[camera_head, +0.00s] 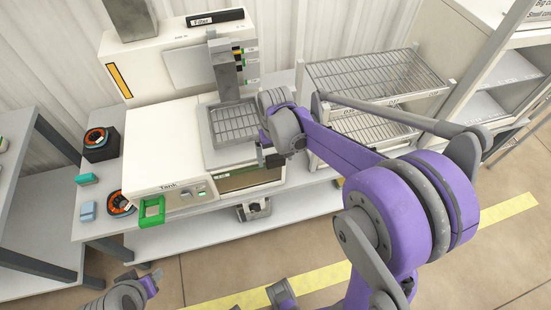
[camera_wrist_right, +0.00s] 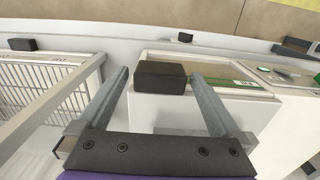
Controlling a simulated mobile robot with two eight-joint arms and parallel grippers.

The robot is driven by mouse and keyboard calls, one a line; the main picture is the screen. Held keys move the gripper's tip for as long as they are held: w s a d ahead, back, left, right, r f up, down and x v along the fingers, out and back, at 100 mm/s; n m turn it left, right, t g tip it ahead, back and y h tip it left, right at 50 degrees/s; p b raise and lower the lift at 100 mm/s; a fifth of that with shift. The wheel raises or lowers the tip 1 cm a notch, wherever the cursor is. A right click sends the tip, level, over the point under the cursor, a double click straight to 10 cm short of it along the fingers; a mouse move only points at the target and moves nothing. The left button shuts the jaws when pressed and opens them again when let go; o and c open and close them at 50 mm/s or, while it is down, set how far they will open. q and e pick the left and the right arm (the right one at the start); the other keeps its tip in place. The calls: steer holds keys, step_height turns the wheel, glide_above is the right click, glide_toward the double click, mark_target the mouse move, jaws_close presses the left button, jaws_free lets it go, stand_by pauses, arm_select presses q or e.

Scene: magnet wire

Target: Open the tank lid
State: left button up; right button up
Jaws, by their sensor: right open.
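The tank (camera_head: 160,176) is a white box labelled "Tank" on the bench, in the head view. Its lid (camera_head: 222,157) looks like the pale top panel in front of the wire basket, and it lies flat and closed. My right gripper (camera_head: 265,158) is at the lid's right side. In the right wrist view, a black block-shaped handle (camera_wrist_right: 161,77) stands between the fingertips of the open gripper (camera_wrist_right: 160,92), with gaps on both sides. I cannot tell whether the fingers touch anything. My left gripper (camera_head: 149,284) is low at the bottom left, away from the tank; its jaws are unclear.
A grey wire basket (camera_head: 235,122) hangs behind the lid under a column of the filler machine (camera_head: 175,55). Wire racks (camera_head: 375,78) stand close on the right. Orange-and-black spools (camera_head: 97,137) lie at the bench's left.

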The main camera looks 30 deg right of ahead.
steer(key=shift+f, duration=0.55)
jaws_close()
